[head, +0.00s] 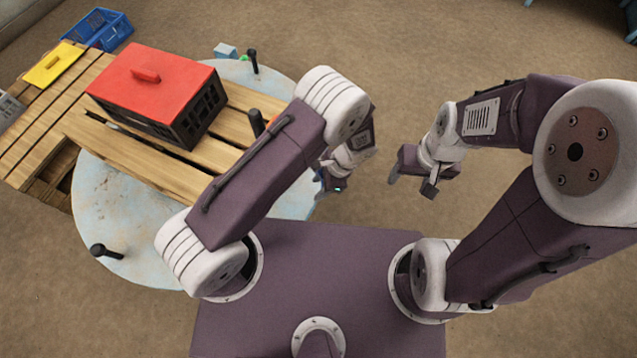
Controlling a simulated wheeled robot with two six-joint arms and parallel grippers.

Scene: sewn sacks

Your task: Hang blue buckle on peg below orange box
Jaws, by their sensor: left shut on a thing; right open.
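My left gripper (330,184) is shut beside the right edge of the round pale-blue table, partly hidden by its own arm. A small bit of blue (320,175) shows at its jaws; this looks like the blue buckle, but its shape is mostly hidden. My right gripper (411,186) is open and empty, over the floor to the right. A black peg (257,123) stands near the middle of the table, beside a small patch of orange (272,114) mostly hidden behind my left arm. I cannot tell whether that patch is the orange box.
A dark crate with a red lid (150,78) sits on wooden slats (140,160) across the round table (110,220). Other black pegs stand at the back (253,62) and front left (104,251). A blue crate (97,30) is at the far left. Floor at right is clear.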

